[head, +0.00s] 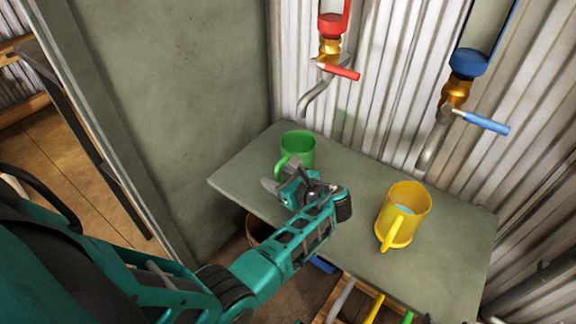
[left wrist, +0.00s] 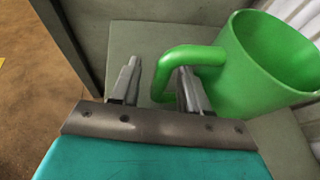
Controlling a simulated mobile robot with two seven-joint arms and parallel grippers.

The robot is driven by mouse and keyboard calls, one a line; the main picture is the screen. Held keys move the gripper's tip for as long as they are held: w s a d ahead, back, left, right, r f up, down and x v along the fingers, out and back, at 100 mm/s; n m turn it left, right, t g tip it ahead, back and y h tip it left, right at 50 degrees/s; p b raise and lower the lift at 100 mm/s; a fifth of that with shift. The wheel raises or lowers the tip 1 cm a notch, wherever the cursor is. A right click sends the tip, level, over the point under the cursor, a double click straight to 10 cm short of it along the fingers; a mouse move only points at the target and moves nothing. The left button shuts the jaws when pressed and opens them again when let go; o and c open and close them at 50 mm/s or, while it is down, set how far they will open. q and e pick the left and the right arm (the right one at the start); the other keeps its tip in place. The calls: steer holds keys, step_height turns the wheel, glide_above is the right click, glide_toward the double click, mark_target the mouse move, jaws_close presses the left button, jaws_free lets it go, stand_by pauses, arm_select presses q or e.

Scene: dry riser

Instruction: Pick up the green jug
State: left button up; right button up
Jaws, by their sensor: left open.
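The green jug (head: 300,147) stands upright on the back left part of the grey shelf (head: 350,190), its handle (head: 281,165) on the near left side. My left gripper (head: 283,184) is at the handle, in front of the jug. In the left wrist view the jug (left wrist: 262,70) is on the right. The open left gripper (left wrist: 158,78) has its fingers apart, and the outer part of the handle shows between them. The right finger overlaps the handle's opening; I cannot tell whether either finger touches it. My right gripper is not in view.
A yellow jug (head: 405,212) with blue contents stands to the right on the shelf. A red-handled tap (head: 335,70) and a blue-handled tap (head: 470,115) hang above. A grey wall panel (head: 185,110) borders the shelf's left side.

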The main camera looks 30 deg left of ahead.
arm_select(q)
steer(key=shift+a, duration=0.1)
jaws_close()
stand_by(0.4)
